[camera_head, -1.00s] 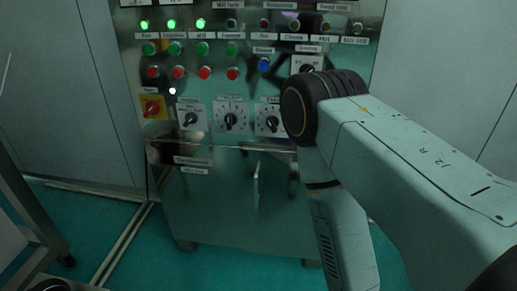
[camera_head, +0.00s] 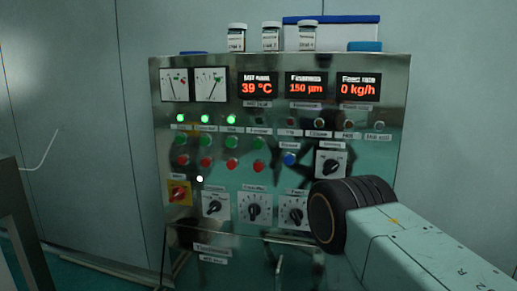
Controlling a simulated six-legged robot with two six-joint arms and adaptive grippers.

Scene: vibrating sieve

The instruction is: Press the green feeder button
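A metal control panel (camera_head: 350,225) faces me. Its row of several green buttons runs across the middle left, above a row of red buttons. The green feeder button (camera_head: 258,142) is the rightmost green one, under the small label that seems to read "Feeder". A red button (camera_head: 258,167) sits just below it. Three green lamps to its upper left are lit; the lamp (camera_head: 258,120) above it is dark. My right arm (camera_head: 400,240) comes in from the lower right and covers the panel's lower right corner. Neither gripper shows, and nothing of mine covers the green buttons.
Displays read 39 °C, 150 µm and 0 kg/h (camera_head: 358,88). A blue button (camera_head: 290,159), a red-and-yellow switch (camera_head: 179,194) and several black knobs (camera_head: 254,209) surround the rows. Jars (camera_head: 271,37) stand on top. A dark frame (camera_head: 18,225) stands at the left.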

